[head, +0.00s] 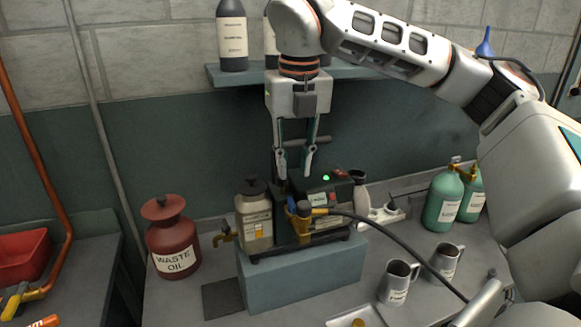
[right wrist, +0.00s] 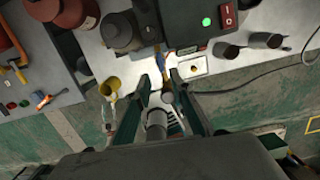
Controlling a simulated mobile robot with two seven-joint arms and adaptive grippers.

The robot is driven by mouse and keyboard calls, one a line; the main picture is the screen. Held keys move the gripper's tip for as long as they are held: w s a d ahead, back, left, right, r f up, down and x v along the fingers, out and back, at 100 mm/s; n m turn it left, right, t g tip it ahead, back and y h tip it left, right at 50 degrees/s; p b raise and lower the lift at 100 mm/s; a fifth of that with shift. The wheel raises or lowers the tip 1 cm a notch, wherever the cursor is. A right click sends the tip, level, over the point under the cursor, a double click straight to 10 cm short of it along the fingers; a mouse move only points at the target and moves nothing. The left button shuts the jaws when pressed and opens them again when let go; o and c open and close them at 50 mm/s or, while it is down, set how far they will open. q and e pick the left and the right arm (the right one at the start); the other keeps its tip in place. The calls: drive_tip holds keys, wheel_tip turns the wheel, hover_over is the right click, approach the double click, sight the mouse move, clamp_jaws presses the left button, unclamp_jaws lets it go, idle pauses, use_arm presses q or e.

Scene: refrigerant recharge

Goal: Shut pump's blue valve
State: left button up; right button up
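The pump (head: 325,215) is a dark unit with a green light, standing on a grey-blue block (head: 300,280). Blue and yellow fittings sit at its front; a small blue part, seemingly the blue valve (head: 291,203), is at their left. In the right wrist view a blue part (right wrist: 159,58) shows just beyond my fingertips. My right gripper (head: 296,172) points down above and slightly behind the fittings, fingers apart. In the right wrist view the gripper (right wrist: 158,82) is also open, with nothing clearly held. Whether the valve is open or shut cannot be told. My left gripper is not visible.
A beige bottle (head: 256,221) stands at the pump's left, near the red waste oil can (head: 174,250). A black hose (head: 410,250) runs right from the pump. Metal mugs (head: 395,285) and green cylinders (head: 442,200) stand at right. A shelf (head: 240,75) with bottles is behind my right gripper.

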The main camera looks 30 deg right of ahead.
sight(292, 202)
drive_tip(key=f, duration=0.8)
drive_tip(key=shift+w+d, duration=0.2)
drive_tip(key=shift+w, duration=0.15)
drive_tip(key=shift+w+f, duration=0.1)
drive_tip(key=shift+f, duration=0.15)
drive_tip(key=shift+f, duration=0.1)
clamp_jaws()
idle(0.7)
